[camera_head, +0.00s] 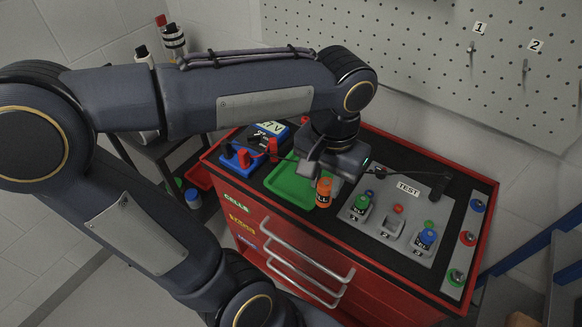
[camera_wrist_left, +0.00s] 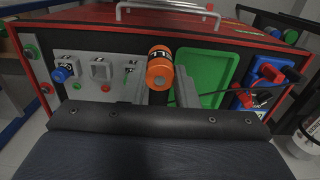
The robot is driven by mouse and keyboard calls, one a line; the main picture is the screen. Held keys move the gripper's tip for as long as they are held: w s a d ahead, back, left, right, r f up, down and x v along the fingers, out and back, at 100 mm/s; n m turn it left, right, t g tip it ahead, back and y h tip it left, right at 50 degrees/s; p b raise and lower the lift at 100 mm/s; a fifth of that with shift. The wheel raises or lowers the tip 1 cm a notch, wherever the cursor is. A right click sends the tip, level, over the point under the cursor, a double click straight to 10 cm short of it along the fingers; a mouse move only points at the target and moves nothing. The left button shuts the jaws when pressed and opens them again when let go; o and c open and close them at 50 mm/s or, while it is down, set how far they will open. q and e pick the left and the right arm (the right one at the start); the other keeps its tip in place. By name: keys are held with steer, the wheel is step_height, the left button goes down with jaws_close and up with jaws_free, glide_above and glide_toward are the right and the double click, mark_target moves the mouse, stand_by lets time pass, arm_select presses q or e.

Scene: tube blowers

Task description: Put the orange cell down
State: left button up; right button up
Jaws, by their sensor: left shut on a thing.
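My left gripper (camera_head: 326,172) is shut on the orange cell (camera_head: 323,194), an orange cylinder with a dark band. In the left wrist view the orange cell (camera_wrist_left: 160,70) shows end-on between the fingers. It is held between the green tray (camera_head: 281,187) and the grey TEST panel (camera_head: 376,240); I cannot tell whether it touches the surface below. The green cell (camera_head: 361,204) sits in the panel's first socket and the blue cell (camera_head: 426,239) in the third. The middle socket (camera_head: 388,230) holds no cell. My right gripper is not in view.
A blue tester (camera_head: 238,162) with red parts and dark leads stands left of the tray on the red cabinet (camera_head: 300,262). Coloured buttons (camera_head: 468,238) line the right edge. A pegboard (camera_head: 430,60) rises behind. The tray's visible floor is clear.

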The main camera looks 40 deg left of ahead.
arm_select(q)
steer(key=shift+a, duration=0.2)
steer(key=shift+w+a+f+p, duration=0.2)
steer(key=shift+w+a+f, duration=1)
steer(key=shift+a+f, duration=0.85)
steer(key=shift+w+a+f+p, duration=0.15)
steer(key=shift+w+a+f, duration=1.05)
steer(key=shift+a+f, duration=0.85)
steer(key=shift+w+a+f+p, duration=0.2)
steer(key=shift+w+a+f, duration=1.25)
steer(key=shift+f, duration=0.95)
steer(key=shift+s+a, duration=0.2)
steer(key=shift+s, duration=0.05)
steer(key=shift+f, duration=0.2)
steer(key=o, duration=1)
steer(key=shift+o, duration=0.2)
steer(key=shift+r, duration=0.2)
